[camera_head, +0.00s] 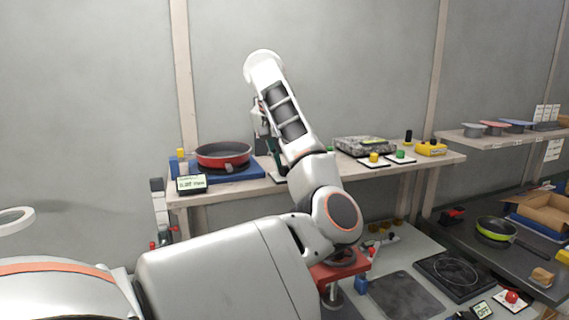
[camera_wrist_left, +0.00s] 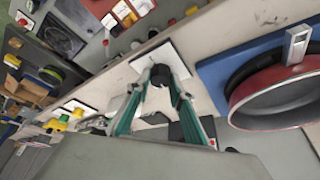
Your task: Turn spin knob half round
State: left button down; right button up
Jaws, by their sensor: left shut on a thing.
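The spin knob (camera_wrist_left: 160,73) is a small black knob on a white square plate (camera_wrist_left: 176,56), seen in the left wrist view. My left gripper (camera_wrist_left: 160,82) has its two green fingers on either side of the knob and is shut on it. In the head view the left gripper (camera_head: 274,158) is low over the shelf, partly hidden by my own arm. The knob itself cannot be made out there. How far it is turned cannot be told. My right gripper is not in view.
A red pan (camera_head: 223,154) sits on a blue base (camera_head: 243,171) left of the gripper, with a small display (camera_head: 191,183) in front. Yellow (camera_head: 374,157) and green (camera_head: 400,154) knobs and a grey speckled box (camera_head: 361,145) stand to the right. A lower bench holds a green pan (camera_head: 496,229).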

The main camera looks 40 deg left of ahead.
pick_arm(q)
jog(key=m+h, duration=0.1)
jog(key=m, duration=0.2)
jog(key=m+h, duration=0.1)
jog(key=m, duration=0.2)
jog(key=shift+a+r+h, duration=0.1)
jog(key=shift+a+h, duration=0.1)
jog(key=shift+h, duration=0.1)
jog(key=m+h, duration=0.1)
jog(key=m, duration=0.2)
jog(key=m+g+h, duration=0.1)
jog(key=m, duration=0.2)
jog(key=shift+w+a+m, duration=0.1)
jog(key=shift+a+m, duration=0.05)
jog(key=shift+m, duration=0.25)
jog(key=m+g+h, duration=0.1)
jog(key=m, duration=0.3)
jog(key=shift+g, duration=0.4)
jog(key=shift+w+m+g, duration=0.15)
jog(key=shift+m+g, duration=0.65)
jog(key=shift+m, duration=1.8)
jog(key=c, duration=1.8)
grip_release()
